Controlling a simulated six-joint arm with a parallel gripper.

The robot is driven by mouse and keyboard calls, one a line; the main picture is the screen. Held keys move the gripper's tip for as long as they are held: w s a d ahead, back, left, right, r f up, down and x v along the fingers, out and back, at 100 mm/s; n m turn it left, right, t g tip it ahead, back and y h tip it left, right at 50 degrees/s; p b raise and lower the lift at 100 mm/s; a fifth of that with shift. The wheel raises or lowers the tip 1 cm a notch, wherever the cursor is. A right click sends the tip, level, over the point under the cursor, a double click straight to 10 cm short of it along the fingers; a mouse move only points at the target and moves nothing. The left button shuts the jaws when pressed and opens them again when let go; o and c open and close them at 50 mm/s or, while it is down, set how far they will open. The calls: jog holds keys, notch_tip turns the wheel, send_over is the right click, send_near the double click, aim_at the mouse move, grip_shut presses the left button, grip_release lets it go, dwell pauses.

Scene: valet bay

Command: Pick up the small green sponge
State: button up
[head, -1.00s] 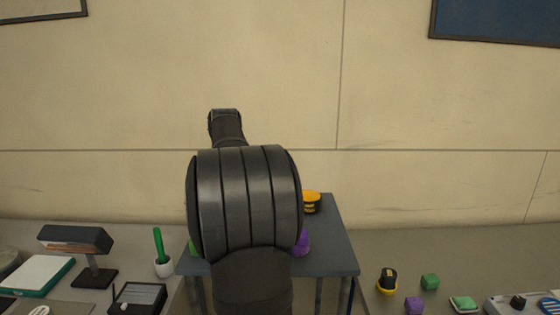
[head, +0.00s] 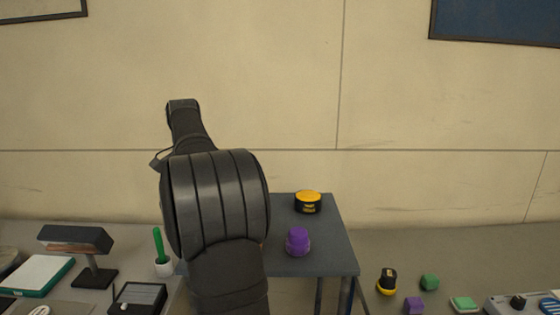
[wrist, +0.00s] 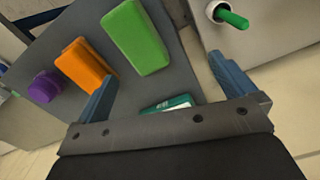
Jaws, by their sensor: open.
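A bright green block (wrist: 135,37), which looks like the small green sponge, lies on the grey table (wrist: 185,62) in the wrist view. My gripper (wrist: 162,68) is open and empty, its two blue fingers spread wide. The block is ahead of the fingers, towards the left one, and apart from them. A dark green and white item (wrist: 168,104) shows between the finger bases, partly hidden by the gripper. In the head view my arm hides the gripper and the bright green block.
An orange block (wrist: 83,65) lies close beside the green block. A purple knobbed object (head: 298,243) and a yellow-black object (head: 308,202) stand on the small table. A white cup with a green stick (head: 163,265) stands left.

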dwell(0.4)
jog(key=c, duration=0.9)
jog(key=shift+r, duration=0.1)
